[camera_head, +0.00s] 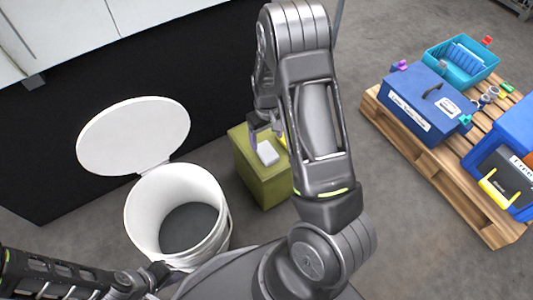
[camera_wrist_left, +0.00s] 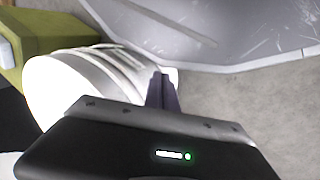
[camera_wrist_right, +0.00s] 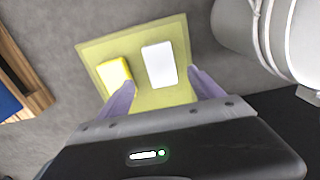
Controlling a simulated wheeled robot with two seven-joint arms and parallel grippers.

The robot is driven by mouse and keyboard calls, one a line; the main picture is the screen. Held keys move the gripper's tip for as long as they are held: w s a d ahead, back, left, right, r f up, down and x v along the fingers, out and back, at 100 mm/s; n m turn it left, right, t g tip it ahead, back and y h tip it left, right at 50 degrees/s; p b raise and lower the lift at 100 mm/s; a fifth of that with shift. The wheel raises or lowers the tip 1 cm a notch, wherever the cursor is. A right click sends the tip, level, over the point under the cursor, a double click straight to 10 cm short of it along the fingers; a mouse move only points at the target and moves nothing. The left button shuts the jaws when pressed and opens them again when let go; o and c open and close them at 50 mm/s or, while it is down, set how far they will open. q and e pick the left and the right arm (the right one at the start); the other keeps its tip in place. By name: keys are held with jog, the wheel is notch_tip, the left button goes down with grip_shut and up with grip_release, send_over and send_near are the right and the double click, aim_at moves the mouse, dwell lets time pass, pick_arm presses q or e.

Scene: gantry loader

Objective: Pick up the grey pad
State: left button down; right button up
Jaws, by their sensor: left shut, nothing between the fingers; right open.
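The grey pad (camera_head: 267,152) is a pale, light grey block lying on top of the olive-yellow box (camera_head: 262,185). In the right wrist view the grey pad (camera_wrist_right: 159,64) lies right of a yellow pad (camera_wrist_right: 114,76) on the same box top. My right gripper (camera_wrist_right: 161,77) is open and empty, pointing down over the box, with the grey pad showing between and beyond its fingertips. In the head view the right arm hides part of the box and the yellow pad. My left gripper (camera_wrist_left: 163,88) is shut and empty, beside the white bucket.
A white bucket (camera_head: 135,215) with its round lid (camera_head: 130,135) raised stands left of the box. A wooden pallet (camera_head: 455,195) at the right carries blue cases and a teal bin (camera_head: 470,75). Grey floor lies open between box and pallet.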

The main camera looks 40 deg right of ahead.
aim_at(267, 151)
jog(key=shift+f, duration=0.55)
jog(key=shift+f, duration=0.1)
notch_tip(267, 151, down, 5)
jog(key=shift+s+a+f+b, duration=0.1)
jog(key=shift+b, duration=1.1)
jog(key=shift+c, duration=0.3)
jog(key=c, duration=1.3)
